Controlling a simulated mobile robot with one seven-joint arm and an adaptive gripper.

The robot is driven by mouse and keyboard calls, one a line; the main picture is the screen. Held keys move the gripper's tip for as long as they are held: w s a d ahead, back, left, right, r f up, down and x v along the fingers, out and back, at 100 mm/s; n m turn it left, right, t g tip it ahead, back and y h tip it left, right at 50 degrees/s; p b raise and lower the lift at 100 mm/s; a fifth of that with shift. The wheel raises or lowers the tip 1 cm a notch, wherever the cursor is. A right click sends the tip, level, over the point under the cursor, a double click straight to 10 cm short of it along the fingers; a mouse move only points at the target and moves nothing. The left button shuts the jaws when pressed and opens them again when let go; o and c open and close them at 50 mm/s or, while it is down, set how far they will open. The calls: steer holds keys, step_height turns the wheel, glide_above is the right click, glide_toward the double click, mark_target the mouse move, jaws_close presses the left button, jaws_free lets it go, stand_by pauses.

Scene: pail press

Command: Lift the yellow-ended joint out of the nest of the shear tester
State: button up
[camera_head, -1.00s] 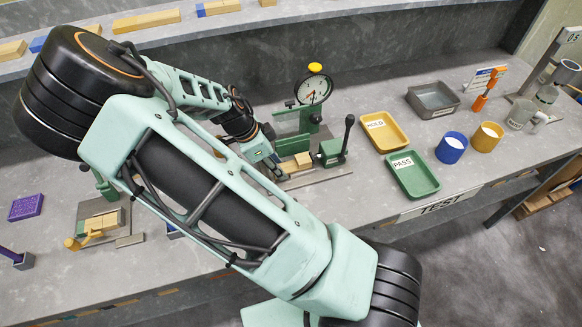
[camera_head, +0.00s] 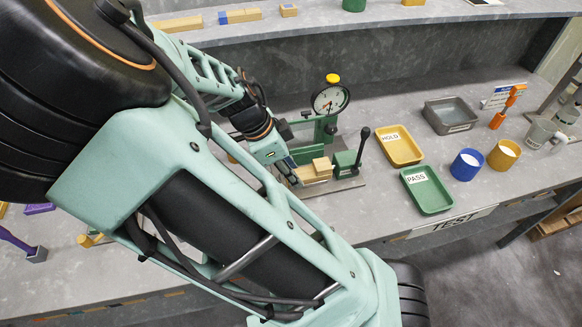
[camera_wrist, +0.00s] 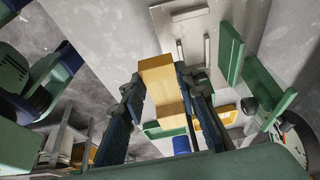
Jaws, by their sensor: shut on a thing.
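The joint (camera_head: 316,170), made of tan wooden pieces, is between the fingers of my gripper (camera_head: 290,172) at the shear tester. In the wrist view the joint (camera_wrist: 157,84) is gripped from both sides by my gripper (camera_wrist: 163,105), with a stepped end pointing toward the camera; the yellow end is hard to tell from the wood. The shear tester (camera_head: 326,128) has a green frame, a dial gauge and a black-knobbed lever. Its pale base plate with low bars (camera_wrist: 184,38) shows past the joint, which appears raised above it. My arm hides part of the nest in the head view.
Right of the tester are the yellow HOLD tray (camera_head: 400,147), green PASS tray (camera_head: 427,190), grey tray (camera_head: 450,115), blue cup (camera_head: 467,164) and yellow cup (camera_head: 503,155). The lever (camera_head: 360,150) stands upright close to the joint. The trays look empty.

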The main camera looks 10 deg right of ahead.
steer(key=s+a+r+p, duration=0.1)
steer(key=s+r+p, duration=0.3)
steer(key=s+r, duration=0.3)
steer(key=shift+s+a+r, duration=0.2)
steer(key=shift+r, duration=0.4)
stand_by(0.5)
